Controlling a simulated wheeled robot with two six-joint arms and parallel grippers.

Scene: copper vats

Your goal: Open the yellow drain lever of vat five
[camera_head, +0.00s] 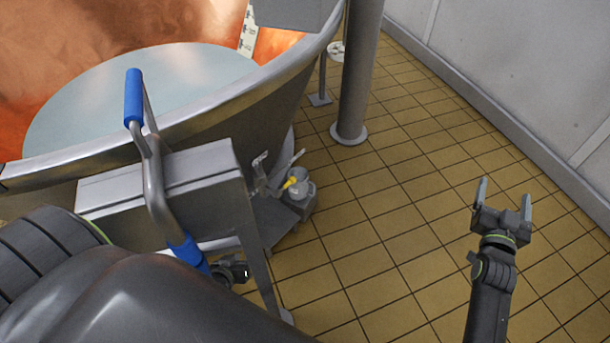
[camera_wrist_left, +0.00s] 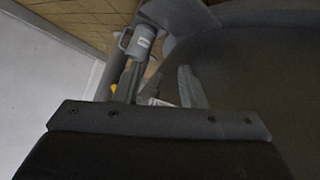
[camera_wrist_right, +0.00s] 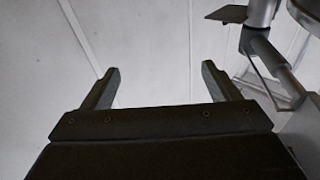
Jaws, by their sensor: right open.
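The yellow drain lever (camera_head: 291,183) is a small yellow piece on the drain fitting (camera_head: 302,190), low at the outside of the steel-rimmed vat (camera_head: 270,105). No vat number is readable. My right gripper (camera_head: 502,198) is open and empty over the tiled floor, well right of the lever; its two spread fingers show in the right wrist view (camera_wrist_right: 162,88). A bit of yellow (camera_wrist_left: 114,88) shows there; I cannot tell whether anything is between the fingers.
A steel post (camera_head: 356,80) stands right of the vat. A bent steel handle with blue grips (camera_head: 133,97) and a steel box (camera_head: 160,185) are close in front. My left arm covers the lower left. The tiled floor (camera_head: 400,210) is clear up to the white wall (camera_head: 510,80).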

